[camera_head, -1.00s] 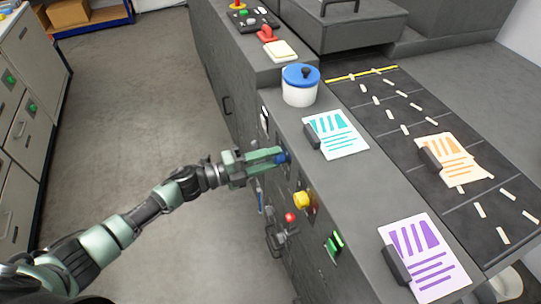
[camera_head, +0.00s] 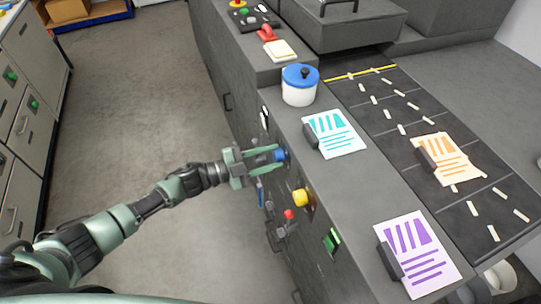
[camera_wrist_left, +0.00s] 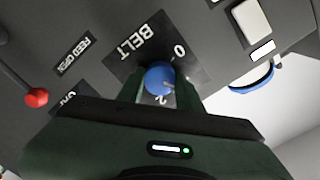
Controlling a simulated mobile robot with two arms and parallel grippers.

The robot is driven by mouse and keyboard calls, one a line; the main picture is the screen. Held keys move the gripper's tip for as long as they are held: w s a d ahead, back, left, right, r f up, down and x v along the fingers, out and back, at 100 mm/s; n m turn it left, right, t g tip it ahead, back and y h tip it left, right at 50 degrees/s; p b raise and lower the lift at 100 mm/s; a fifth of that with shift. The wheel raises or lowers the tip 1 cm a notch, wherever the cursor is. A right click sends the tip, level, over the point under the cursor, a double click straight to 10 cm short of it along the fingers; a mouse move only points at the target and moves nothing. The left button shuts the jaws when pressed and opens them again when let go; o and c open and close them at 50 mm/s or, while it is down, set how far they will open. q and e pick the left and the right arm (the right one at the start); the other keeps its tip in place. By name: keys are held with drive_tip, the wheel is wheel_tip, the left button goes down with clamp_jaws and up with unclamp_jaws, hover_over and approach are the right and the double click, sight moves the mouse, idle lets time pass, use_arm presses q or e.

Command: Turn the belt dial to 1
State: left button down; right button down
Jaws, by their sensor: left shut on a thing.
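The belt dial is a round blue knob (camera_head: 280,155) on the dark front panel of the machine. In the left wrist view the dial (camera_wrist_left: 159,77) sits on a black plate (camera_wrist_left: 133,55) lettered BELT, with a 0 and a partly covered 2 visible. I cannot make out a 1. A small pale mark shows on the knob's lower right, but its exact setting is unclear. My left gripper (camera_head: 272,156) is shut on the dial, one finger on each side of it. My right gripper is not in view.
Below the dial on the panel are a yellow knob (camera_head: 301,197), a red-tipped lever (camera_head: 289,214) and a green switch (camera_head: 332,241). The grey floor (camera_head: 145,110) to the left is clear.

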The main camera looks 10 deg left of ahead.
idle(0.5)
use_arm(q)
drive_tip(key=c, duration=0.9)
unclamp_jaws()
drive_tip(key=b+v, duration=0.1)
drive_tip(key=v, duration=0.7)
drive_tip(key=shift+f+b, duration=0.1)
drive_tip(key=shift+b, duration=0.25)
